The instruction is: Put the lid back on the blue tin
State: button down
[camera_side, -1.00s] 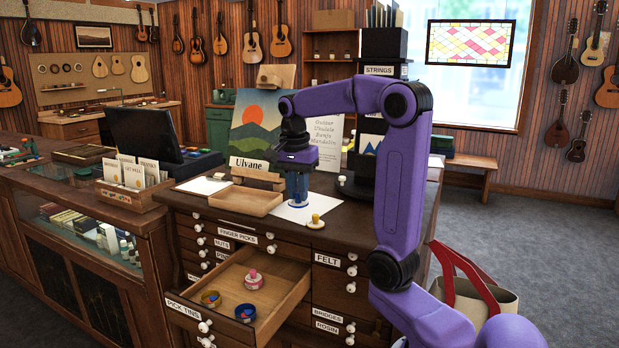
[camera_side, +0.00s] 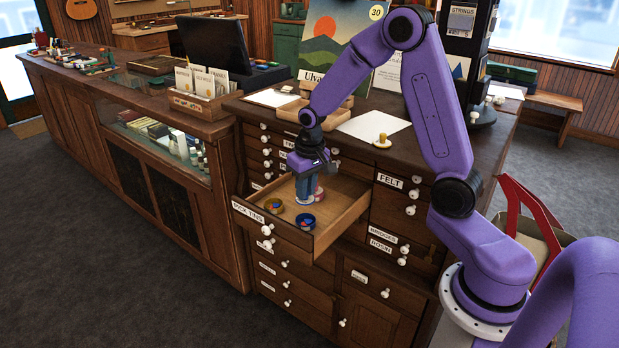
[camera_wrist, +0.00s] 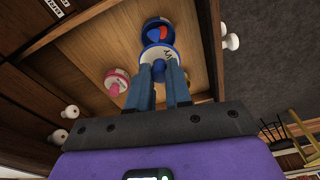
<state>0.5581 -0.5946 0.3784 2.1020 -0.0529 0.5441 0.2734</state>
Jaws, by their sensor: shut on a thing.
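My gripper (camera_side: 304,192) is shut on a blue-rimmed lid with a pale, marked top, held over the open drawer. The lid (camera_wrist: 158,56) shows at the fingertips in the wrist view. The open blue tin (camera_side: 305,222) stands in the drawer just in front of the held lid. In the wrist view the blue tin (camera_wrist: 158,30) shows red and blue contents, and the lid overlaps its near edge. I cannot tell the gap between them.
The drawer (camera_side: 345,212) also holds an open yellow tin (camera_side: 274,206) and a pink-lidded tin (camera_side: 318,194); the pink one is close behind my gripper. Drawer walls enclose the tins. A yellow lid (camera_side: 381,142) sits on the countertop. A red-handled bag (camera_side: 530,225) stands at right.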

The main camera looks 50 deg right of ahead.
jog(key=shift+f, duration=2.75)
jog(key=shift+f, duration=0.15)
dwell(0.4)
jog(key=shift+c, duration=2.4)
grip_release()
jog(key=shift+r, duration=3.5)
